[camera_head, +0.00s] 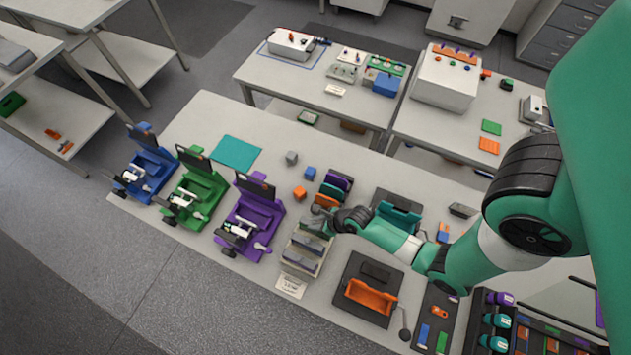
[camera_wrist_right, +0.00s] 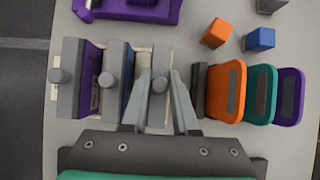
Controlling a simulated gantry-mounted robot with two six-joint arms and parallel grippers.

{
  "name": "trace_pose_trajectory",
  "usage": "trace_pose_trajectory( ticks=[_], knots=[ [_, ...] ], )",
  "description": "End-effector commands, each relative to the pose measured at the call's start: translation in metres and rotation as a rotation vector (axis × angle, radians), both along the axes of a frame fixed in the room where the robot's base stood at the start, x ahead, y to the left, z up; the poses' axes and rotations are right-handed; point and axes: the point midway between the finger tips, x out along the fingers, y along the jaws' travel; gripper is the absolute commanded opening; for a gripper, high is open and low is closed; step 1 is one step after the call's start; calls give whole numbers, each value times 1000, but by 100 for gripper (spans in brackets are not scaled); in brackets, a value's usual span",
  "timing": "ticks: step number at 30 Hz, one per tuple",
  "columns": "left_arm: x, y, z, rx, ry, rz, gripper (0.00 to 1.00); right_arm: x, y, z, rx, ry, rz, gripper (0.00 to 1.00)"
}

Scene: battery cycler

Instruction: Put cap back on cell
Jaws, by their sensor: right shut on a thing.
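My right gripper (camera_wrist_right: 160,95) points into a pale rack (camera_wrist_right: 144,58) and is shut on the knob of a grey cap (camera_wrist_right: 160,62), the rightmost of several. To its left, a grey cap (camera_wrist_right: 113,75) with a knob stands against a blue cell (camera_wrist_right: 128,72), and another grey cap (camera_wrist_right: 68,85) stands against a purple cell (camera_wrist_right: 91,80). No coloured cell shows beside the held cap. In the head view the right gripper (camera_head: 328,222) is at the back of the rack (camera_head: 293,268), and the held cap is mostly hidden. My left gripper is out of view.
A stand with an orange (camera_wrist_right: 226,92), a teal and a purple piece is close right of the gripper. An orange cube (camera_wrist_right: 216,33) and a blue cube (camera_wrist_right: 260,39) lie beyond. A purple device (camera_head: 248,222) stands left of the rack, a black pad (camera_head: 352,320) right.

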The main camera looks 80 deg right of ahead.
Motion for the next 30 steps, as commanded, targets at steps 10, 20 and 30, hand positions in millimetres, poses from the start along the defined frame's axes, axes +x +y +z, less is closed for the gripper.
trace_pose_trajectory(
  ticks=[10, 20, 30],
  knots=[
    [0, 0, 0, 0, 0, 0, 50, 0, 0, -1, 0, -1, 0, 0],
    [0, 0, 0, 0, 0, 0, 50, 0, 0, -1, 0, -1, 0, 62],
    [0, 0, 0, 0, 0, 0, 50, 0, 0, -1, 0, -1, 0, 92]
  ],
)
